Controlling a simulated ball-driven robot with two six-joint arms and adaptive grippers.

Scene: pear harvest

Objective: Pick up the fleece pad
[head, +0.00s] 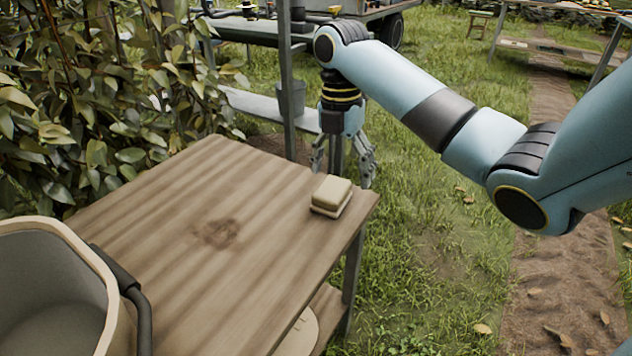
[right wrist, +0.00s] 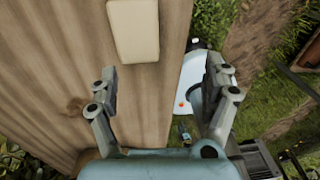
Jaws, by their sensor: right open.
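The fleece pad (head: 331,195) is a small cream block with a darker band round its side. It lies near the right corner of the wooden table (head: 215,215). My right gripper (head: 345,178) is open and empty, pointing down just beyond the table's far right edge, behind the pad. In the right wrist view the pad (right wrist: 134,30) lies on the planks at the top, ahead of the left finger, and the open fingers (right wrist: 165,80) straddle the table's edge. The pad is not between the fingers. My left gripper is not in view.
A pale bucket (head: 50,290) with a dark handle stands at the table's left front. A leafy bush (head: 90,110) borders the table's far left side. A metal post (head: 287,80) and shelf stand behind. Most of the tabletop is bare, and grass lies to the right.

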